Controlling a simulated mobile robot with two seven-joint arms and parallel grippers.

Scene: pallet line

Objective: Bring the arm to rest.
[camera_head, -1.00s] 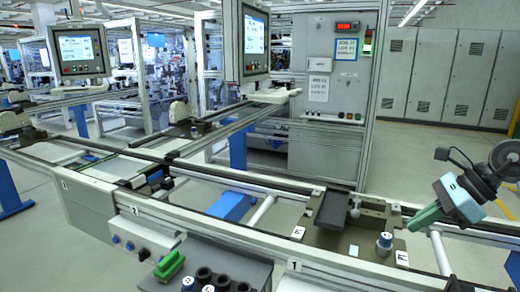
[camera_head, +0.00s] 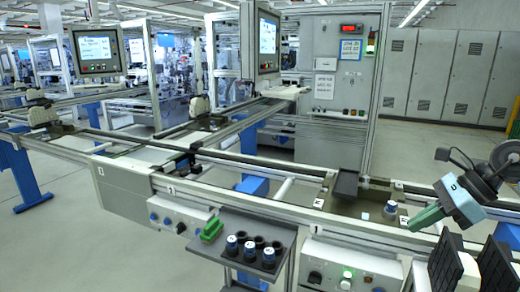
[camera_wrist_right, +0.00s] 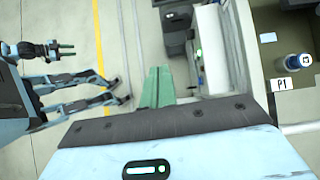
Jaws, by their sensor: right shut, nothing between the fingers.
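My right gripper (camera_head: 428,218) has green fingers and sits at the right of the head view. Its fingers are shut and empty, pointing left and down, in front of the conveyor's right part in the picture. They also show in the right wrist view (camera_wrist_right: 157,88), together, with nothing between them. At the left of the wrist view a small gripper (camera_wrist_right: 66,49) with two thin prongs shows, probably my left one; its opening is too small to judge. My left arm does not show in the head view.
A dark fixture plate (camera_head: 365,207) on the conveyor carries a blue-topped cylinder (camera_head: 390,210). A dark shelf (camera_head: 238,230) holds several cylinders and a green part (camera_head: 212,229). Black ribbed blocks (camera_head: 446,264) stand at bottom right. Floor at left is open.

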